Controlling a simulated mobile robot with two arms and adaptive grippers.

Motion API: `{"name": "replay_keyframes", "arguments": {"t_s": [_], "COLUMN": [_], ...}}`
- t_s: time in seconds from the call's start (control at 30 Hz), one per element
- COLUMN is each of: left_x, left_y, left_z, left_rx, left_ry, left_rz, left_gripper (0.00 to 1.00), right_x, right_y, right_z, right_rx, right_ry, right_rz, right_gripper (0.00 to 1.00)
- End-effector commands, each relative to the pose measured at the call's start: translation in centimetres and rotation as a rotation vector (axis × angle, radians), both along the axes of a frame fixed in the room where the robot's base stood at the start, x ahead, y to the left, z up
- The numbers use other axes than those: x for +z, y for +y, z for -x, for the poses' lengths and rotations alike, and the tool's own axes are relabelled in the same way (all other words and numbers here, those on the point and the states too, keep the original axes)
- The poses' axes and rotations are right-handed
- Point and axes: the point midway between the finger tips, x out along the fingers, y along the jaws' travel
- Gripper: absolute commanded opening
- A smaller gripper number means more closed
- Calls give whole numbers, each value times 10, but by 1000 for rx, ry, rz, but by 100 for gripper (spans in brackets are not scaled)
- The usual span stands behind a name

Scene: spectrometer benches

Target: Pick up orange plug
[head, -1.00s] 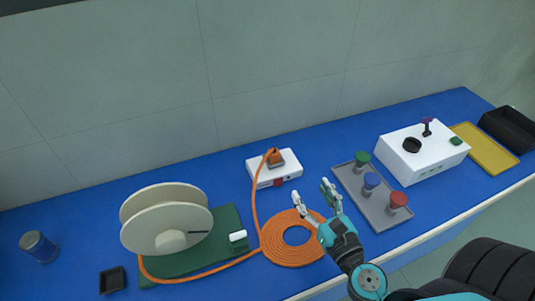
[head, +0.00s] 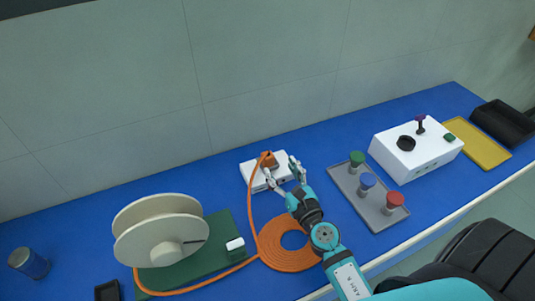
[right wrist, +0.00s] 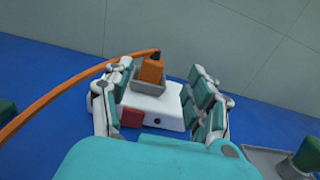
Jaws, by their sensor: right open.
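The orange plug (head: 268,160) stands in a grey socket on top of a white box (head: 253,173) near the back of the blue bench. An orange cable (head: 252,212) runs from its top down to a flat coil. My right gripper (head: 281,172) is open and reaches over the front of the white box, just short of the plug. In the right wrist view the plug (right wrist: 151,70) shows between and beyond the two open fingers (right wrist: 160,95), and a red part (right wrist: 132,118) is on the box's front. My left gripper is not in view.
The coiled orange cable (head: 273,256) lies beneath my right arm. A cream reel (head: 160,230) on a green base stands left. A grey tray (head: 376,216) with green, blue and red-topped pieces lies right, near a white instrument (head: 409,161) and a yellow tray (head: 480,147).

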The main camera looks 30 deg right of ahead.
Motion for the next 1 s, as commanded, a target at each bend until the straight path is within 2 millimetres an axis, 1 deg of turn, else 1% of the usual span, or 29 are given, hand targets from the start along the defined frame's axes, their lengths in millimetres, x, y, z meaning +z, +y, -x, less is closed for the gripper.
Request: {"name": "replay_keyframes", "arguments": {"t_s": [0.03,0.1,0.27,0.5,0.6,0.87,1.0], "left_x": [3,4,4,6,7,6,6], "left_y": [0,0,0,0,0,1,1], "left_z": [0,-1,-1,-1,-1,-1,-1], "left_rx": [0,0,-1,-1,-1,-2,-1], "left_ry": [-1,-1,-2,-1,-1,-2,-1], "left_rz": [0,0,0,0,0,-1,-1], "left_gripper": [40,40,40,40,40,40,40], "right_x": [1,0,-2,-5,-6,-7,-7], "right_y": [-1,-1,0,4,4,4,4], "right_z": [-8,-14,-23,-58,-67,-70,-70], "right_rx": [-1,-1,0,0,-1,0,0], "right_ry": [-1,0,0,-1,1,2,2], "right_rz": [-1,-1,-1,0,-1,0,0], "right_gripper": [58,58,58,58,58,58,41]}}
